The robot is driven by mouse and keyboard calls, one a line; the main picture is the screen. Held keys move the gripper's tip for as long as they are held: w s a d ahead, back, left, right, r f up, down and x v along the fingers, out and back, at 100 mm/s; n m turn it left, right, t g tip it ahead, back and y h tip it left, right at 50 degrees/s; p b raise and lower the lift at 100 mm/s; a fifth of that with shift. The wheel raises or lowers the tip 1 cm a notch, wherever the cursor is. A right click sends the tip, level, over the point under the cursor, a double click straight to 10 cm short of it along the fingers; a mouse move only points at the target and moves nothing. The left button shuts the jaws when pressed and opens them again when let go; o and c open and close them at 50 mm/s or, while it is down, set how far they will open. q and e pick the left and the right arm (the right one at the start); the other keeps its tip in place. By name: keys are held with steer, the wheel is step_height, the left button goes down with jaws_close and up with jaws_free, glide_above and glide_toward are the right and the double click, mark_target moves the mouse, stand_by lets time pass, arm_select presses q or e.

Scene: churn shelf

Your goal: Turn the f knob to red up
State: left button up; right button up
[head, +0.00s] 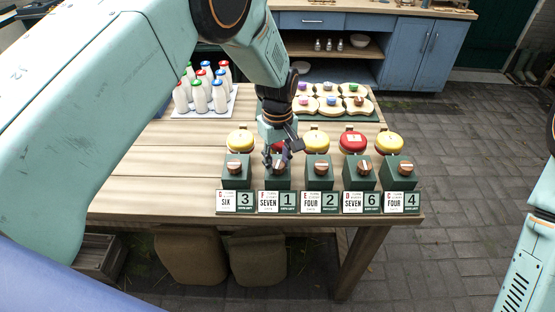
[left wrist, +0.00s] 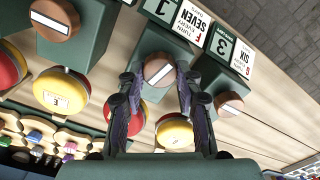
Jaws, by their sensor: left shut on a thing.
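The f knob (head: 279,168) is a round brown wooden knob with a pale bar, on the front of a dark green box (head: 277,183). A card (head: 268,202) reading F SEVEN and a 1 stand below it. My left gripper (head: 279,155) comes down on the knob from above. In the left wrist view the knob (left wrist: 158,70) lies between the two dark fingers (left wrist: 157,82), which are shut on it; its pale bar is tilted. A red dome (left wrist: 122,117) is behind the box, partly hidden by a finger. My right gripper is out of view.
Similar boxes with knobs stand close on both sides, such as the G box (head: 236,180) and the E box (head: 319,182). The table's left part is clear.

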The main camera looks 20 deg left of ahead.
arm_select(q)
steer(key=shift+n, duration=1.3)
steer(key=shift+r, duration=0.1)
steer(key=o, duration=1.2)
steer(key=shift+s+d, duration=0.1)
steer(key=shift+c, duration=0.2)
